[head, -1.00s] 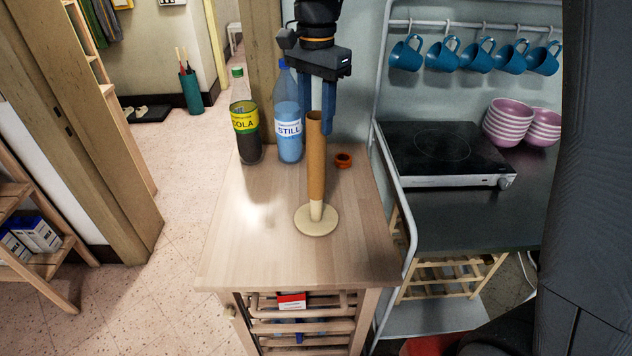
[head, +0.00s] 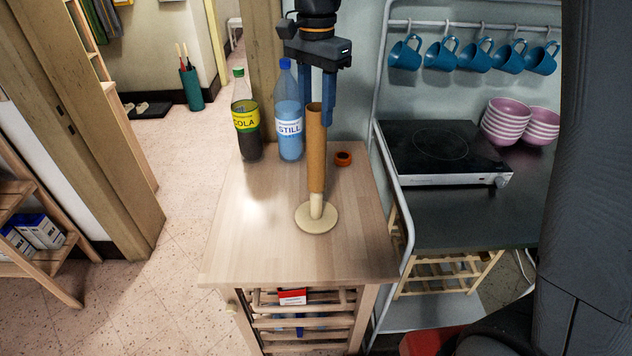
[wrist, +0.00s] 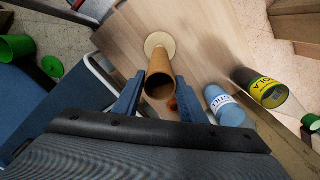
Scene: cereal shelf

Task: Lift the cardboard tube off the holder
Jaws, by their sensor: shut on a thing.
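The brown cardboard tube (head: 316,155) stands upright over the pale holder (head: 317,219), a round base with a short peg. Part of the peg shows below the tube's lower end; the peg's top is hidden. My gripper (head: 319,118) reaches down from above and is shut on the upper part of the tube. In the wrist view, the tube (wrist: 160,78) sits between the two blue fingers of my gripper (wrist: 160,98), with its open top toward the camera. The holder's base (wrist: 160,41) shows beyond it, flat on the table.
The wooden table (head: 255,240) also holds a cola bottle (head: 246,140), a blue water bottle (head: 289,130) and a small orange ring (head: 343,158) behind the tube. A hob (head: 440,150) and hanging blue mugs (head: 440,55) are at the right. The table's front is clear.

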